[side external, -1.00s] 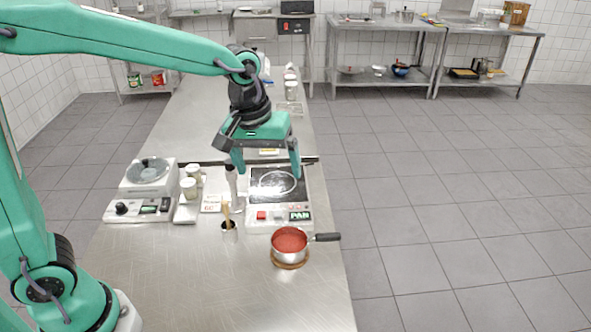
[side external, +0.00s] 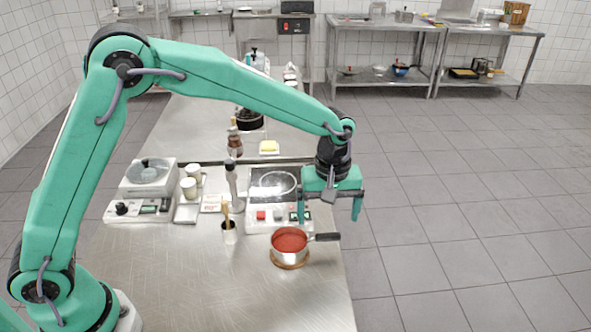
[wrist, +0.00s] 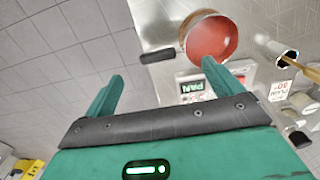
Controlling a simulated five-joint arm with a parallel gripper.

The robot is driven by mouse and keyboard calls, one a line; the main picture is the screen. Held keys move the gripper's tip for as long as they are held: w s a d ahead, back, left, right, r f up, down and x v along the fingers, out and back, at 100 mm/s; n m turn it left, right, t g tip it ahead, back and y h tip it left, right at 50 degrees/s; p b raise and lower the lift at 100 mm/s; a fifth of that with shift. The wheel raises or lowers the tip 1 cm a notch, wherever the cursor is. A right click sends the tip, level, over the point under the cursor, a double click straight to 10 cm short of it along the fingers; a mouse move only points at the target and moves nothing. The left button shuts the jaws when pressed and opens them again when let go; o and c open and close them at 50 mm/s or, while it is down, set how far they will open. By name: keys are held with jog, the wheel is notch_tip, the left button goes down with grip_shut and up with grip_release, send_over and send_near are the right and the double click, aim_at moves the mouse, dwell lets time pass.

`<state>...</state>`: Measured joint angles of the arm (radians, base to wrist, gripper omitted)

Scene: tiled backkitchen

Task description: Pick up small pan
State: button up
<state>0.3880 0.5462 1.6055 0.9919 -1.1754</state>
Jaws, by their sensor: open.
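My gripper (side external: 329,215) is open and empty, above and behind the handle, with one finger over the counter side and the other out past the edge. In the wrist view the pan (wrist: 210,38) is at the top, its handle (wrist: 158,55) beyond and between the two open fingers (wrist: 160,85).
A hot plate (side external: 275,190) with a front panel lettered PAN stands behind the pan. A scale-like appliance (side external: 145,190) and jars (side external: 190,187) stand further left. The counter front (side external: 200,285) is clear.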

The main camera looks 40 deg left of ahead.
aim_at(325, 235)
jog(key=shift+a+f, duration=0.15)
jog(key=shift+f, duration=3.75)
jog(key=c, duration=0.9)
